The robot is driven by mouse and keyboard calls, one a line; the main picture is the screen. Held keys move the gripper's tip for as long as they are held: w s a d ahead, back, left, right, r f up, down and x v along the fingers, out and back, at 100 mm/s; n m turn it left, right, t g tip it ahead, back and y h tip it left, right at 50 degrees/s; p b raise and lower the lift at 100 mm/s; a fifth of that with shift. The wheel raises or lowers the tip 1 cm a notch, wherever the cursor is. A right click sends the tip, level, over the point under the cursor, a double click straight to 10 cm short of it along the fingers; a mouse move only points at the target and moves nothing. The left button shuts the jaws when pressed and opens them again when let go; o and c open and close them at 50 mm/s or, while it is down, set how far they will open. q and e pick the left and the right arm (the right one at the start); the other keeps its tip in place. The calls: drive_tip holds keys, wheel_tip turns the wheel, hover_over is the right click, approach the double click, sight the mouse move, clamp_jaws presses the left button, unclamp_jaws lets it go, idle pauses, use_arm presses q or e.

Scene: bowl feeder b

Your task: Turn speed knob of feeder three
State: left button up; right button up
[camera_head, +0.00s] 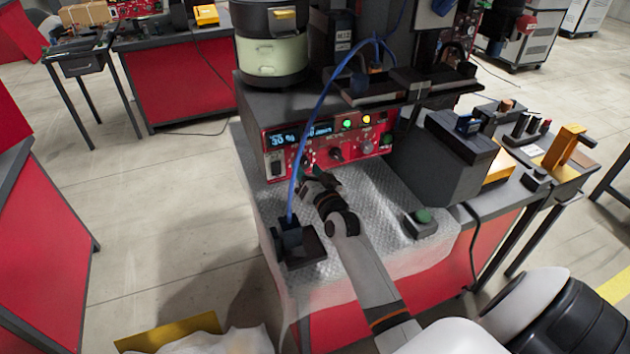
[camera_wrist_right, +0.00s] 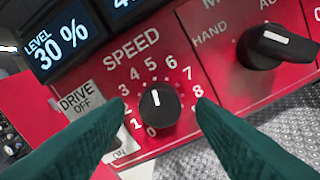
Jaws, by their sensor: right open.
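The black speed knob (camera_wrist_right: 159,103) sits on the red control panel (camera_head: 320,160), with a white mark pointing up between about 4 and 5 on its printed scale. My right gripper (camera_wrist_right: 160,101) is open, with one dark green finger on each side of the knob and gaps visible beside it. I cannot tell how far the fingertips are from the panel face. In the head view my right gripper (camera_head: 316,181) is just in front of the panel and hides part of its lower left. My left gripper is in neither view.
A mode knob (camera_wrist_right: 277,46) is right of the speed knob, and a drive switch (camera_wrist_right: 82,100) is to its left. A blue cable (camera_head: 309,130) arches down past the panel's left part. A green push button (camera_head: 423,215) stands on the pale textured mat (camera_head: 385,205).

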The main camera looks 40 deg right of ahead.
drive_tip(key=s+a+b, duration=0.1)
drive_tip(key=s+a, duration=0.1)
drive_tip(key=s, duration=0.9)
drive_tip(key=shift+s+f, duration=0.15)
drive_tip(key=shift+a, duration=0.1)
